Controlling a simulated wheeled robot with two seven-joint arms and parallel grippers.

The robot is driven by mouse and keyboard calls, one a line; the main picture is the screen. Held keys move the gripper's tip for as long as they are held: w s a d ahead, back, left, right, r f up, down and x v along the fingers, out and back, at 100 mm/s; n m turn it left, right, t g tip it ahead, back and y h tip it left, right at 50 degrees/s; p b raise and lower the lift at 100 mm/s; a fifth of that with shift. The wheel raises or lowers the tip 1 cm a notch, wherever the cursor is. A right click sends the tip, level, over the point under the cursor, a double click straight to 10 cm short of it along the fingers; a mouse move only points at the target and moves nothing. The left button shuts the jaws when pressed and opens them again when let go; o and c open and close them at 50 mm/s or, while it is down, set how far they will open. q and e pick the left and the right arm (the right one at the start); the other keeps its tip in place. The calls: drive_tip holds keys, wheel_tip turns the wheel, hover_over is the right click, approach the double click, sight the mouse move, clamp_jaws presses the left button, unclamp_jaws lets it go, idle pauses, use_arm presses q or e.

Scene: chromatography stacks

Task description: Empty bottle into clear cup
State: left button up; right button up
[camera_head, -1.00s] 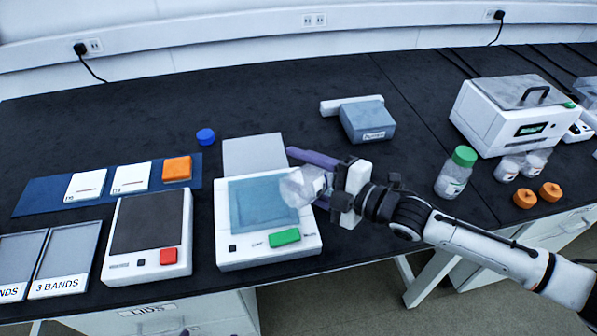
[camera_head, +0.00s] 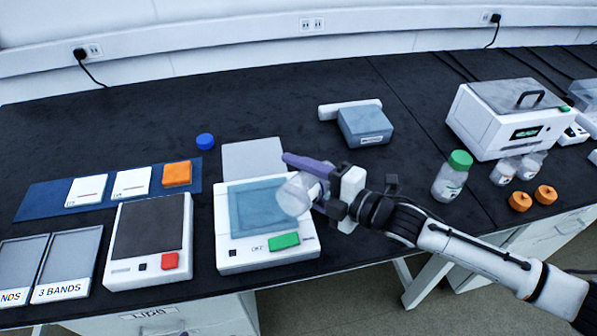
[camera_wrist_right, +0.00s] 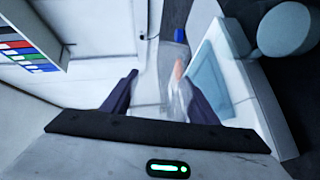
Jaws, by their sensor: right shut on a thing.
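My right gripper (camera_head: 300,182) is shut on a clear bottle (camera_head: 296,196) and holds it tilted over the right part of a white device. The bottle also shows between the purple fingers in the right wrist view (camera_wrist_right: 177,85). Its mouth and any contents are hard to make out. On the device lies a see-through blue square tray-like vessel (camera_head: 254,206), below and left of the bottle. I cannot tell whether this is the clear cup. A loose blue cap (camera_head: 205,141) lies on the bench behind. My left gripper is not in view.
The white device (camera_head: 240,255) has a green button. Another device (camera_head: 120,278) with a red button stands left of it. A green-capped bottle (camera_head: 450,178), orange caps (camera_head: 519,201) and a white machine (camera_head: 490,125) stand right.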

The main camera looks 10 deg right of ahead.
drive_tip(key=n, duration=0.1)
drive_tip(key=r+n, duration=0.1)
drive_tip(key=shift+s+a+r+n, duration=0.15)
drive_tip(key=shift+a+r+n, duration=0.05)
drive_tip(key=shift+a+n, duration=0.1)
